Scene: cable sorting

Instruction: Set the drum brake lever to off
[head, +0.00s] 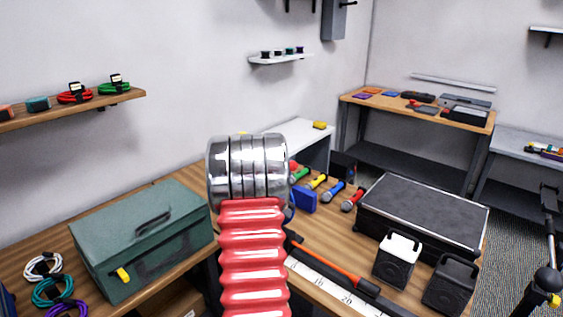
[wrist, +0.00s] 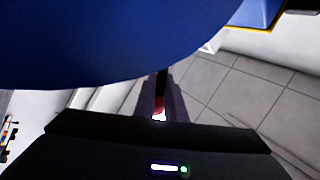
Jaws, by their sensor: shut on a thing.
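In the wrist view, my gripper (wrist: 160,108) has its dark fingers closed on a small red piece with a bright white end (wrist: 159,116), which looks like the drum brake lever. Most of the piece is hidden between the fingers. A large smooth blue curved surface (wrist: 100,45), apparently the drum, fills the upper left, just beyond the fingers. No off marking is readable, so I cannot tell the lever's setting. In the head view, neither my gripper nor the lever can be made out.
The wooden bench holds a green toolbox (head: 140,240), coiled cables (head: 50,285), several microphones (head: 333,191), a black case (head: 422,215) and two small speakers (head: 397,262). A wall shelf (head: 70,107) is at left. Grey tiled floor (wrist: 245,90) shows in the wrist view.

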